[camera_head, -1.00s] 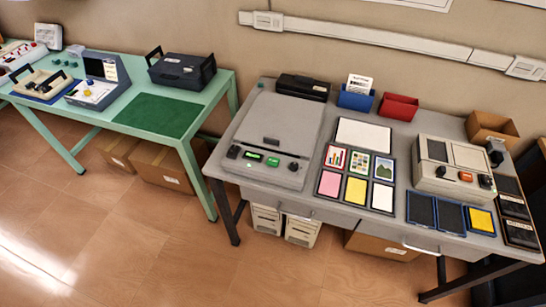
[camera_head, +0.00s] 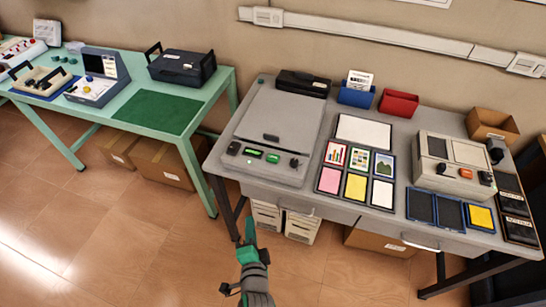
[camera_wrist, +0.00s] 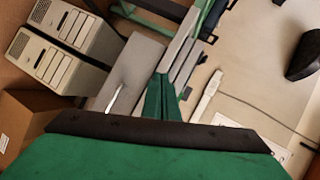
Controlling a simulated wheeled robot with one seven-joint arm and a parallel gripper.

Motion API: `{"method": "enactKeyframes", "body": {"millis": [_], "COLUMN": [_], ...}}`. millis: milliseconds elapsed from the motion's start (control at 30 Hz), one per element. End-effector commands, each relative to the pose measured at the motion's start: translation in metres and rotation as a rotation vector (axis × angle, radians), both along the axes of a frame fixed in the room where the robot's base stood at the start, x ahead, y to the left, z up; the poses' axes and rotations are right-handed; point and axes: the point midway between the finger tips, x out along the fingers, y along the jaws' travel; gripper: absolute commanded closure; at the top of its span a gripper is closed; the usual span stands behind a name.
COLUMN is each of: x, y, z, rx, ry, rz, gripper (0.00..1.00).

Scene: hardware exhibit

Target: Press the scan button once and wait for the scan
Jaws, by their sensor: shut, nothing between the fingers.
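The flatbed scanner (camera_head: 275,125) sits on the left part of the grey table with its grey lid down. Its front panel has a black knob (camera_head: 233,148) at the left, a small display with green marks (camera_head: 253,153), a green button (camera_head: 273,158) and another dark control at the right. I cannot read any label on the button. My gripper (camera_head: 249,226) is green and dark, shut and empty. In the head view it appears below the scanner's front, apart from the button. In the wrist view its green fingers (camera_wrist: 162,98) are together; the button is not recognisable there.
Framed cards and a white sheet (camera_head: 363,131) lie right of the scanner. A beige device (camera_head: 453,165) stands farther right. A drawer handle (camera_head: 420,246) protrudes from the table front. Beige computer cases (camera_head: 301,226) stand underneath. A green table (camera_head: 205,122) is at the left.

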Motion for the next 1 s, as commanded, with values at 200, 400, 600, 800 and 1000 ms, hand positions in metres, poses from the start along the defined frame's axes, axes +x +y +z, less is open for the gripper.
{"method": "enactKeyframes", "body": {"millis": [200,400,600,800,1000], "x": [0.075,0.13,0.172,0.2,0.214], "y": [0.01,0.014,0.007,-0.013,-0.043], "z": [0.03,0.063,0.099,0.134,0.164], "rx": [0.267,0.463,0.601,0.687,0.727], "ry": [0.053,0.144,0.264,0.405,0.533], "rz": [0.012,0.027,0.021,-0.035,-0.146], "gripper": [1.0,1.0,1.0,1.0,1.0]}}
